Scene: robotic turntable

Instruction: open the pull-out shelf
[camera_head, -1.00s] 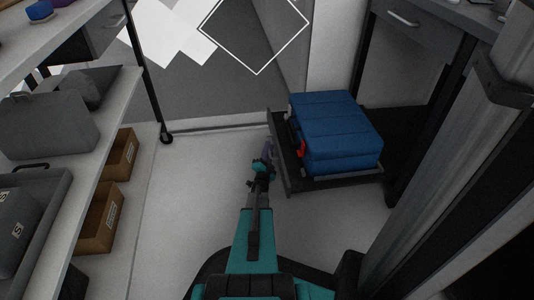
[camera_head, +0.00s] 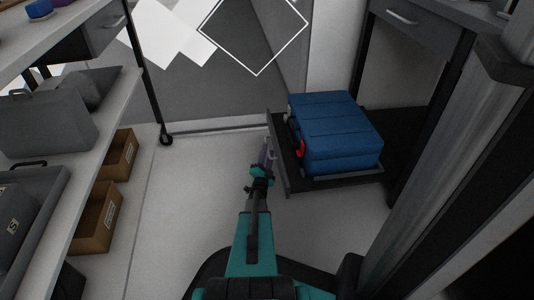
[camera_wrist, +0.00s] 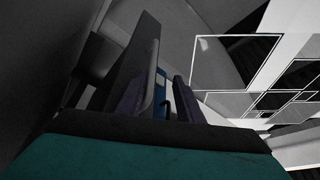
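The dark pull-out shelf (camera_head: 279,165) sticks out from under the desk at right in the head view, with a blue case (camera_head: 338,130) on it. My gripper (camera_head: 265,154) is low beside the shelf's front panel, on its left side. In the wrist view, my gripper's two fingers (camera_wrist: 158,102) stand apart with a gap between them. A grey upright bar (camera_wrist: 151,80), seemingly the shelf handle, shows by the left finger. I cannot tell whether the fingers touch it.
A rack (camera_head: 113,105) with grey cases and cardboard boxes (camera_head: 98,215) stands at left. The floor (camera_head: 190,190) between rack and shelf is clear. A desk drawer (camera_head: 415,28) is above the shelf, and a grey post (camera_head: 450,170) stands at right.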

